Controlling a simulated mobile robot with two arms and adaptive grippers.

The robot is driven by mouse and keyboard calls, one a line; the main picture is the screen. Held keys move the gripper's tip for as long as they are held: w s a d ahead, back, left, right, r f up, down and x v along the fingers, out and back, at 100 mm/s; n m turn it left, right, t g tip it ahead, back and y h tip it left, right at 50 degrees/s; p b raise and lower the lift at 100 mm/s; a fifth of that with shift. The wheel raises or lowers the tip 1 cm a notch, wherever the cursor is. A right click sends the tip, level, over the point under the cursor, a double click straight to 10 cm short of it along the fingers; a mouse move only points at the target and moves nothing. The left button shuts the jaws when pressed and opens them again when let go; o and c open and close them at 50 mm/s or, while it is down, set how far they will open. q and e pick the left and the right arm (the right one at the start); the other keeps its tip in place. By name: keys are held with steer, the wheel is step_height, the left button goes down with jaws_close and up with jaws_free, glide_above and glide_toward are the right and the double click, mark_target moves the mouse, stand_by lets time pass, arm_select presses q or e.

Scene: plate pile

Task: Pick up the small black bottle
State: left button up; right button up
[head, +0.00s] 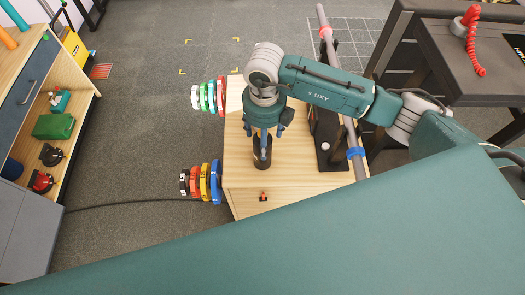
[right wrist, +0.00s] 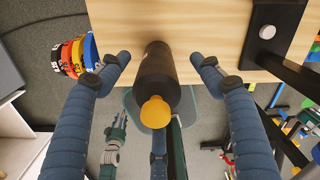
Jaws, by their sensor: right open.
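The small black bottle (head: 262,163) stands on the light wooden table (head: 243,180), partly hidden under my right gripper in the head view. In the right wrist view the bottle (right wrist: 155,70) is a black cylinder with an orange cap (right wrist: 155,112), seen lengthwise between the fingers. My right gripper (head: 263,148) is over the bottle. Its blue fingers, also seen in the right wrist view (right wrist: 160,60), are open, one on each side of the bottle with a gap visible on both sides.
A black stand (head: 329,150) with a long grey bar (head: 338,93) is close on the right. Coloured plates hang at the table's left side, an upper group (head: 210,97) and a lower group (head: 203,184). A small red and black item (head: 263,197) lies near the front.

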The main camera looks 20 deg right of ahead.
steer(key=f, duration=0.4)
steer(key=shift+s+a+f+p, duration=0.25)
steer(key=shift+a+f+p, duration=0.05)
steer(key=shift+f+p, duration=0.1)
arm_select(q)
steer(key=shift+w+d+r, duration=0.1)
steer(key=shift+w+r, duration=0.5)
steer(key=shift+w, duration=0.35)
arm_select(e)
steer(key=shift+r, duration=0.15)
steer(key=c, duration=1.6)
